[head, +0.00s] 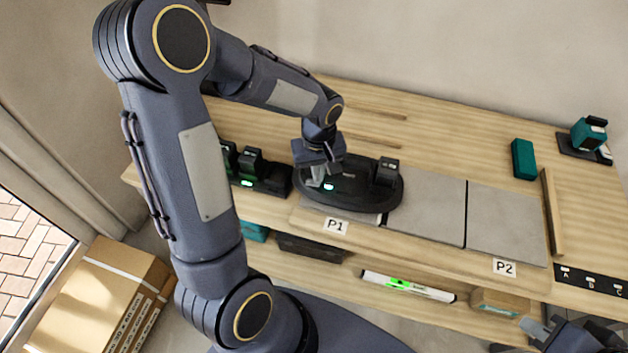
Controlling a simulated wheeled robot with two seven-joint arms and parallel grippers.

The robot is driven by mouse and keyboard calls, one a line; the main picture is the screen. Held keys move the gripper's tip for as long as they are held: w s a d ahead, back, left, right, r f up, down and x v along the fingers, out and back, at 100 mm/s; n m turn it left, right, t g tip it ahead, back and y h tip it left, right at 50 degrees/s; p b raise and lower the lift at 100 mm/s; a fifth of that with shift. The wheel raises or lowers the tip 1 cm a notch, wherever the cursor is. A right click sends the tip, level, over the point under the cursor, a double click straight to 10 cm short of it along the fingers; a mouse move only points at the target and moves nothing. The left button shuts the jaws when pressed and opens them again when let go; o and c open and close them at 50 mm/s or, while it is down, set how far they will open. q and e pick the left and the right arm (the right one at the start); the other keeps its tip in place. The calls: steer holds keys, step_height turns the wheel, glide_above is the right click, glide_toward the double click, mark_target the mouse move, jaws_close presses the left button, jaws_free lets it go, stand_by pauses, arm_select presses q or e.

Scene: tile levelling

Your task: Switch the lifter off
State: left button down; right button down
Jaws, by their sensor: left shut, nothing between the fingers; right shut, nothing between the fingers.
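The lifter (358,188) is a dark oval device resting on the grey tile surface above the P1 label, at the left end of the row. A small green-white light (329,186) glows on its left part. A black block stands up at its right end. My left gripper (316,181) is shut and empty, pointing down at the lifter's left part beside the light. I cannot tell whether its tips touch the lifter, and it hides part of that end. My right gripper (538,328) is shut and empty at the bottom right, partly out of frame.
Grey tiles (425,207) lie right of the lifter, toward the P2 label (504,268). A dark charger with batteries (262,176) stands left. A teal box (523,159) and a teal device (588,135) are at the back right. A level (408,286) lies on the lower shelf.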

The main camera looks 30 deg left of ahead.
arm_select(q)
steer(key=shift+f+b, duration=0.9)
steer(key=shift+f, duration=0.05)
stand_by(0.5)
steer(key=shift+r, duration=0.1)
steer(key=shift+r+p, duration=2.65)
steer(key=shift+r, duration=0.85)
